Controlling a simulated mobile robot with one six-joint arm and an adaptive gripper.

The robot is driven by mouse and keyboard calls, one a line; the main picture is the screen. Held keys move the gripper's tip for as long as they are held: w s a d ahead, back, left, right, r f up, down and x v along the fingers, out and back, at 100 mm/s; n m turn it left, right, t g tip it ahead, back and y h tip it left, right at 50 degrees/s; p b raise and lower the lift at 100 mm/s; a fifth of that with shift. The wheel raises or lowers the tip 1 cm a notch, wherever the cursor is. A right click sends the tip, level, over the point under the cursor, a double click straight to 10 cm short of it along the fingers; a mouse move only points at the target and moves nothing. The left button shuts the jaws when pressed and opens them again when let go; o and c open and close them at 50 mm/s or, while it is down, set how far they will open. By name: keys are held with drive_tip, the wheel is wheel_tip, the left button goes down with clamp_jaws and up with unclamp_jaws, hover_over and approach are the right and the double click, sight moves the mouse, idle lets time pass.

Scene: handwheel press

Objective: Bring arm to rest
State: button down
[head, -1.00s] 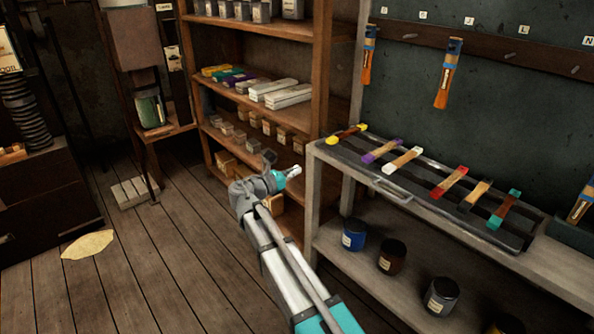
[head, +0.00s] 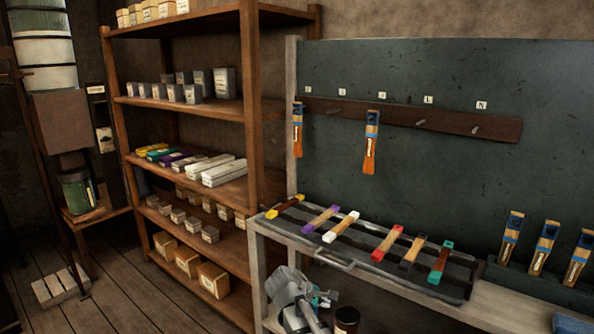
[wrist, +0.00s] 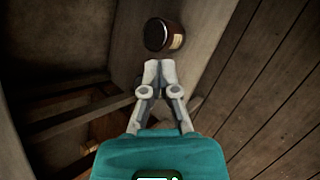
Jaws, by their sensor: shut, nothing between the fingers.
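My gripper (head: 328,297) shows low in the head view, beside the front of the grey workbench and below its top. In the wrist view the two fingers of my gripper (wrist: 159,70) are together and hold nothing. A dark jar (wrist: 156,34) with a pale label is just beyond the fingertips in the wrist view; I cannot tell the exact gap. My folded grey and white arm runs off the bottom edge of the head view, so most of it is hidden.
The workbench (head: 275,229) carries a rack of colour-ended tools. A brown jar (head: 346,318) stands below its top. Brushes hang from a peg rail (head: 425,120), and others stand at right. Wooden shelves (head: 250,130) rise behind. Floor (head: 140,295) at left is mostly clear.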

drive_tip(key=s+d+f+m+g+y, duration=0.25)
drive_tip(key=s+d+m+y, duration=0.2)
drive_tip(key=s+m, duration=0.3)
drive_tip(key=s+d+f+m+g+y, duration=0.2)
drive_tip(key=s+d+f+m+y, duration=0.15)
drive_tip(key=s+d+m, duration=0.35)
wheel_tip(320, 180, up, 24)
drive_tip(key=a+p, duration=0.2)
drive_tip(key=p, duration=2.2)
drive_tip(key=shift+s+a+r+n, duration=0.15)
drive_tip(key=shift+s+a+n, duration=0.1)
drive_tip(key=shift+n, duration=0.2)
